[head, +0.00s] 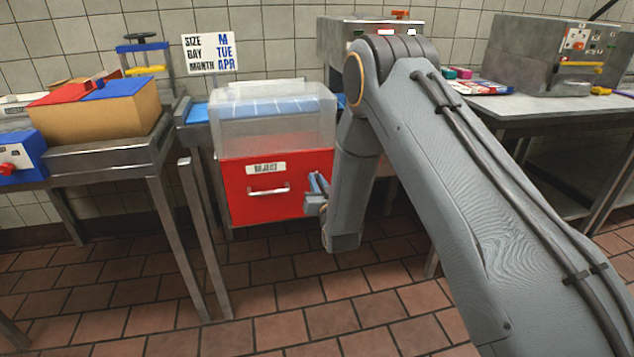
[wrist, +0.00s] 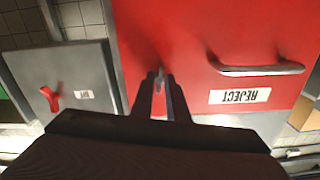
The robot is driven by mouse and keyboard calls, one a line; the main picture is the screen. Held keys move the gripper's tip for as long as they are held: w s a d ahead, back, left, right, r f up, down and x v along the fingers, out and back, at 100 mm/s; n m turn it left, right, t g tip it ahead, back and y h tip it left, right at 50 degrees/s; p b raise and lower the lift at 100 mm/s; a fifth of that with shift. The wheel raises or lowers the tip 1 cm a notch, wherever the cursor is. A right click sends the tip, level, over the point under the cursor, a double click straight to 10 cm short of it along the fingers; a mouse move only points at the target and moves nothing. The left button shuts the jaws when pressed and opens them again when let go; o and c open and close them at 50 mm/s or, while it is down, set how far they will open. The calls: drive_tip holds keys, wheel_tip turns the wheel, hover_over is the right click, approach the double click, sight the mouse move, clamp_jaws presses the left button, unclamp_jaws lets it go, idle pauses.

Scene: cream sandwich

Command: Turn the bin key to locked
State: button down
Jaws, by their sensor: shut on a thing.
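My gripper (head: 319,183) is at the right edge of the bin's front. In the wrist view my gripper (wrist: 161,82) is shut on the small metal bin key (wrist: 159,84), which stands against the red face. Most of the key is hidden between the fingers, so its turn position cannot be told. The bin's handle (wrist: 255,69) and label (wrist: 240,96) appear upside down to the right of my gripper.
A table with a cardboard box (head: 100,112) stands left of the bin. A metal table (head: 540,112) with machines stands at the right.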

drive_tip(key=shift+n, duration=1.1)
drive_tip(key=c, duration=1.9)
unclamp_jaws()
drive_tip(key=shift+c, duration=0.2)
drive_tip(key=v, duration=0.7)
drive_tip(key=shift+s, duration=0.4)
drive_tip(key=shift+d+r, duration=0.1)
drive_tip(key=shift+d, duration=0.1)
